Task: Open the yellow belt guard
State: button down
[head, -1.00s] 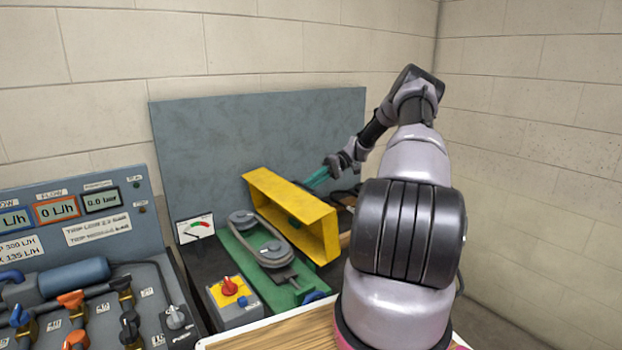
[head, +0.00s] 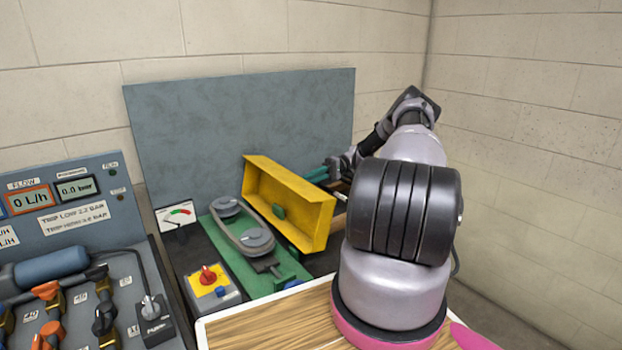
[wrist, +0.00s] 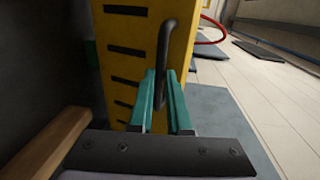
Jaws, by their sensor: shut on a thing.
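The yellow belt guard (head: 300,208) stands tipped over on its right side in the head view, its hollow inside facing the belt. The belt and two grey pulleys (head: 243,228) are uncovered on the green base (head: 225,245). In the wrist view the guard's outer face (wrist: 125,50) has black stripes and a dark bar handle (wrist: 163,55). My gripper (wrist: 161,74) has its teal fingers closed around this handle. In the head view my gripper (head: 318,174) is behind the guard, partly hidden by it, so the grip shows only in the wrist view.
A control box with a red knob on a yellow plate (head: 208,277) stands in front of the pulleys. A grey panel (head: 240,125) rises behind. A flow panel with valves (head: 65,240) is at left. A wooden tabletop (head: 270,325) lies in front.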

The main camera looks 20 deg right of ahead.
jog(key=shift+s+a+f, duration=0.1)
jog(key=shift+a+f, duration=0.05)
jog(key=shift+f, duration=0.05)
jog(key=c, duration=0.9)
grip_release()
jog(key=shift+a, duration=0.1)
jog(key=shift+o, duration=0.2)
jog(key=shift+r, duration=0.1)
jog(key=v, duration=1.1)
